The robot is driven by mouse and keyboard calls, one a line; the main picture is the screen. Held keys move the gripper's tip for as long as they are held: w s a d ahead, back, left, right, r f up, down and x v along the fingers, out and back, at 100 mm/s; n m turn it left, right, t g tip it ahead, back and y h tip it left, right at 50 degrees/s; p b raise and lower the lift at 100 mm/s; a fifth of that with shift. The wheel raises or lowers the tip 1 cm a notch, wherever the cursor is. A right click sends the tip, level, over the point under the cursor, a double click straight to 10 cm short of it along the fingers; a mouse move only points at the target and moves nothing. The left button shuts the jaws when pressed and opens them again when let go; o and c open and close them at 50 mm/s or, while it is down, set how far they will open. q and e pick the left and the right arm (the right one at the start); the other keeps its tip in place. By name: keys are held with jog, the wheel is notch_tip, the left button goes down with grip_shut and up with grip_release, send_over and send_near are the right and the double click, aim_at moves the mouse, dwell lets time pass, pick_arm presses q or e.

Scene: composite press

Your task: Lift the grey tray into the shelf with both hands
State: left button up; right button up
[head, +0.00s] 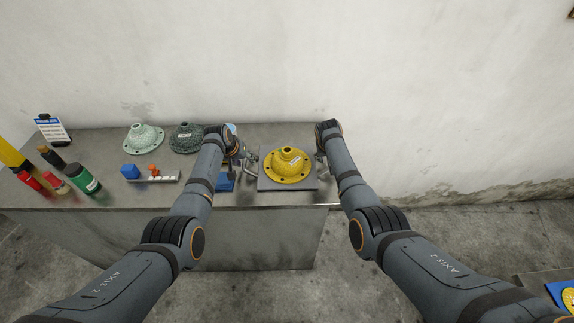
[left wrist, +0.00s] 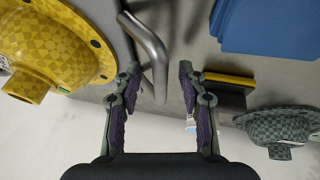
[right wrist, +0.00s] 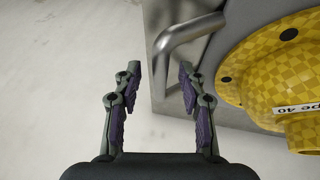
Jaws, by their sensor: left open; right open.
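The grey tray (head: 265,184) lies on the metal table near its right end, with a yellow flanged part (head: 287,168) on it. My left gripper (head: 248,164) is at the tray's left side. In the left wrist view its open fingers (left wrist: 160,85) are at the tray's bent metal handle (left wrist: 148,55), which reaches down between or just in front of the fingertips. My right gripper (head: 320,163) is at the tray's right side. No shelf is clearly seen.
Pale green (head: 144,139) and dark green (head: 186,138) flanged parts stand left on the table. A blue block (head: 130,172), bottles (head: 82,178) and a sign (head: 52,129) are further left. A blue thing (head: 225,182) lies beside my left gripper. Another blue-and-yellow item (head: 562,292) shows at lower right.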

pick_arm(q)
jog(key=shift+w+f, duration=0.15)
jog(key=shift+f, duration=0.35)
pick_arm(e)
jog(key=shift+w+d+f, duration=0.1)
jog(key=shift+w+f, duration=0.05)
jog(key=shift+f, duration=0.3)
pick_arm(q)
jog(key=shift+d, duration=0.1)
jog(key=shift+c, duration=0.2)
pick_arm(e)
jog(key=shift+c, duration=0.3)
pick_arm(q)
grip_shut()
pick_arm(e)
grip_shut()
pick_arm(q)
jog(key=shift+r, duration=0.1)
